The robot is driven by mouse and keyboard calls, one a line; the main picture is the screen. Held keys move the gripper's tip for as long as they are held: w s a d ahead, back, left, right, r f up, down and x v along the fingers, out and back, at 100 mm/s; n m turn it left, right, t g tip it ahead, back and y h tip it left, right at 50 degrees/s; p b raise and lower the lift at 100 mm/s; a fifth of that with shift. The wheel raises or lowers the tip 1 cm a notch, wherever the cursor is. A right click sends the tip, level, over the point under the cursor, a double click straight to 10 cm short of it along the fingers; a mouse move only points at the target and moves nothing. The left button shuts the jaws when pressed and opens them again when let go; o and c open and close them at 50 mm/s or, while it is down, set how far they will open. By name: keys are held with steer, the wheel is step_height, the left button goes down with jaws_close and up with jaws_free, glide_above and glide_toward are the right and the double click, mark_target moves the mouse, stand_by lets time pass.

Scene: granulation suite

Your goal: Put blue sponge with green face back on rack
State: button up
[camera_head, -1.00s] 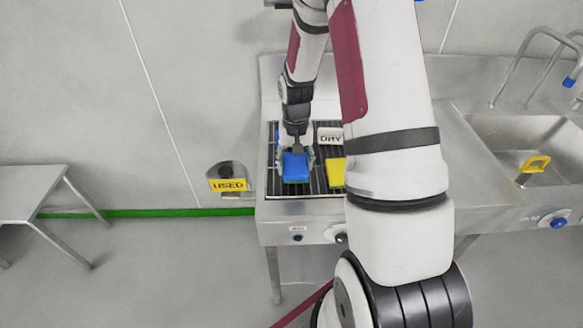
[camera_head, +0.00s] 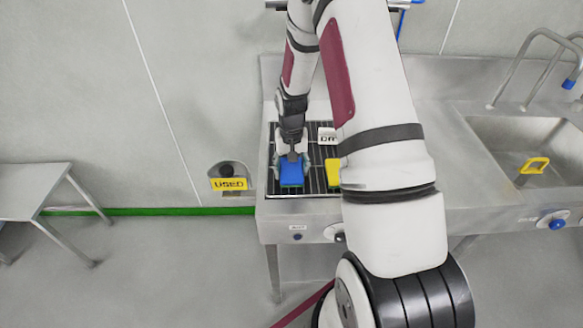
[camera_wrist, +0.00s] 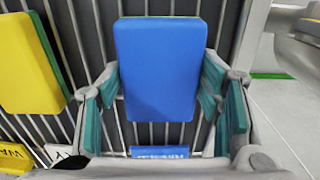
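The blue sponge (camera_head: 291,173) is at the left part of the slatted rack (camera_head: 318,190), blue side up, with a thin green edge showing below. In the wrist view the blue sponge (camera_wrist: 160,70) lies between the teal finger pads, which meet its two sides. My gripper (camera_head: 291,166) points down over it and appears shut on it; it also shows in the wrist view (camera_wrist: 160,90). The sponge is at or just above the slats; any small gap underneath is hidden.
A yellow sponge with a green face (camera_wrist: 28,65) lies on the rack beside the blue one. A DRY sign (camera_head: 327,135) stands behind. A USED holder (camera_head: 229,183) is left of the counter. The sink (camera_head: 520,145) at right holds a yellow item (camera_head: 535,165).

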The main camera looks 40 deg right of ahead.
steer(key=shift+o, duration=1.1)
steer(key=shift+r, duration=0.15)
step_height(320, 180, up, 12)
steer(key=b, duration=0.2)
step_height(320, 180, up, 9)
steer(key=n+t, duration=0.1)
glide_above(291, 169)
steer(key=s+a, duration=0.2)
steer(key=a, duration=0.3)
steer(key=s+a+r+n+t, duration=0.2)
steer(key=s+a+r, duration=0.4)
steer(key=s, duration=0.3)
steer(key=s+a+r+n+t, duration=0.2)
steer(key=s+a+r+n, duration=0.1)
steer(key=s+a+r, duration=0.3)
steer(key=s+r, duration=0.2)
steer(key=s, duration=0.1)
steer(key=shift+s+a+n+t, duration=0.25)
steer(key=shift+a+n+t, duration=0.05)
steer(key=shift+a+n, duration=0.1)
